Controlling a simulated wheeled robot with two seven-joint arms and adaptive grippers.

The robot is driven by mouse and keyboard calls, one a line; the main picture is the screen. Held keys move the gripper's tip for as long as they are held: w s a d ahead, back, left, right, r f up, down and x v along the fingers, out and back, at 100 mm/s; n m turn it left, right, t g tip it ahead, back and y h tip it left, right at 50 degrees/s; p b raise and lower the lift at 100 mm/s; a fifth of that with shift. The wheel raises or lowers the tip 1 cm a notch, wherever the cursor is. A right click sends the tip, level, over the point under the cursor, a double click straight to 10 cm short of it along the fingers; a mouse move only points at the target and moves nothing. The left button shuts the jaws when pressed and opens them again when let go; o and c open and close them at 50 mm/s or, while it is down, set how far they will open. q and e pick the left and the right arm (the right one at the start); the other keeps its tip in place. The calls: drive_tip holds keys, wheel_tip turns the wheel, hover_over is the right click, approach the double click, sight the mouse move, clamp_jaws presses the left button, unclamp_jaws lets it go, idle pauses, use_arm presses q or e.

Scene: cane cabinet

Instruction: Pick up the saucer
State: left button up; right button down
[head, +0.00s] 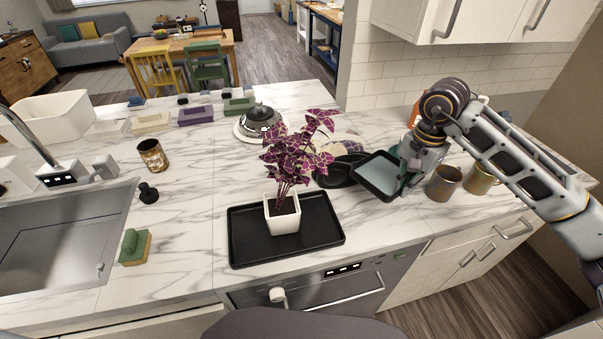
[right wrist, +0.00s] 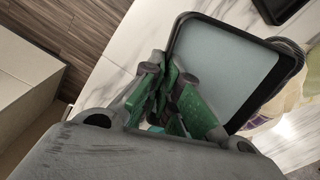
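The saucer (head: 379,176) looks like a square dish with a dark rim and a pale grey-blue inside. It is tilted, and its right edge is at my right gripper (head: 403,178). In the right wrist view the saucer (right wrist: 218,68) lies beyond the green fingers (right wrist: 178,92), which are closed together at its near edge. The gripper appears shut on that edge; the exact contact is partly hidden. The saucer appears to be off the counter. My left gripper is not in view.
A purple-leaved plant in a white pot (head: 282,217) stands on a black tray (head: 322,236) to the left. Black bowls (head: 336,172) sit behind the saucer. Two mugs (head: 443,183) (head: 481,178) stand to the right. A domed dish (head: 259,122) is farther back.

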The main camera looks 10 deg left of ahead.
sight(392, 217)
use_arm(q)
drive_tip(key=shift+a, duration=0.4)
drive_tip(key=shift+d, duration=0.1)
use_arm(e)
drive_tip(key=shift+f, duration=0.7)
wheel_tip(392, 217, down, 4)
drive_tip(key=shift+r+p, duration=0.1)
drive_tip(key=shift+p, duration=0.35)
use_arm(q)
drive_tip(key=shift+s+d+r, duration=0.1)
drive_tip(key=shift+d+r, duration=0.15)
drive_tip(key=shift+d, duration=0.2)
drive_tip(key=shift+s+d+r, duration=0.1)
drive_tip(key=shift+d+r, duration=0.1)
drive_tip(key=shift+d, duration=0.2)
use_arm(e)
drive_tip(key=shift+f, duration=0.5)
